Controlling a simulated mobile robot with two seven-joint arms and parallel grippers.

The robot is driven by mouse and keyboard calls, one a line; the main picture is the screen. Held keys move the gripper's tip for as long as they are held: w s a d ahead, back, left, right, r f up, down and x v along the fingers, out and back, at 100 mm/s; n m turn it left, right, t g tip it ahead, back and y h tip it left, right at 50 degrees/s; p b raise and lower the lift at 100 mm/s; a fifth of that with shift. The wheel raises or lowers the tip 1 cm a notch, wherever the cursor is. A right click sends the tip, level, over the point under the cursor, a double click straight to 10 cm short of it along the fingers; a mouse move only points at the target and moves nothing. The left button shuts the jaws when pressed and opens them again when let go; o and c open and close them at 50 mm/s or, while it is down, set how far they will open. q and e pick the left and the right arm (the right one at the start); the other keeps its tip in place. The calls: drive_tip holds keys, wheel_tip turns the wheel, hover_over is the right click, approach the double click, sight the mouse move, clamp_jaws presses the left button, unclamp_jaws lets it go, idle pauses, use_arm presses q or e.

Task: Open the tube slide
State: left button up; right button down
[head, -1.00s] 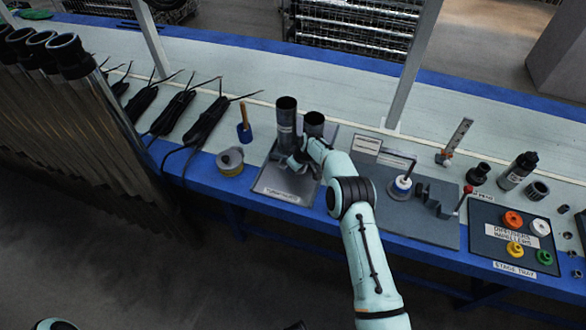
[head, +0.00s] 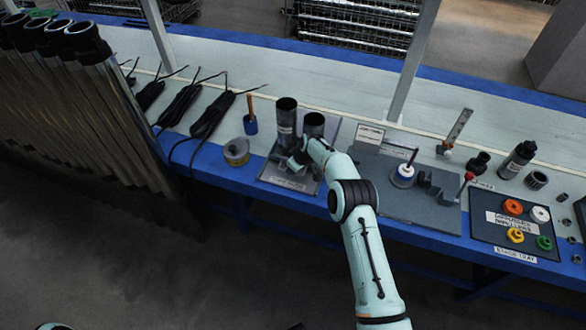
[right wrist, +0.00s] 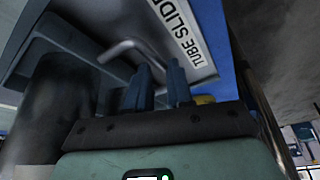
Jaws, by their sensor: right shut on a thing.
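The tube slide shows in the head view as a grey plate (head: 287,182) with a label along its front edge, near the front of the bench. Two dark upright tubes (head: 286,118) stand at its back. In the right wrist view its "TUBE SLIDE" label (right wrist: 187,32) and a bent metal handle (right wrist: 122,47) are close to my fingers. My right gripper (right wrist: 160,82) is shut on the handle; the fingers hide part of it. In the head view the right gripper (head: 298,162) is at the slide, partly hidden by my wrist. My left gripper is out of view.
Long metal tubes (head: 85,120) stand in a rack at the left. A yellow-grey roll (head: 236,152) sits left of the slide. A grey fixture plate (head: 410,205) and a tray of coloured parts (head: 515,228) lie to the right. The floor before the bench is clear.

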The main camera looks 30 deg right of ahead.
drive_tip(key=c, duration=1)
unclamp_jaws()
drive_tip(key=shift+d+f, duration=0.1)
drive_tip(key=shift+f, duration=0.05)
drive_tip(key=shift+c, duration=0.2)
drive_tip(key=shift+r, duration=0.3)
drive_tip(key=v, duration=1.3)
drive_tip(key=shift+f, duration=0.1)
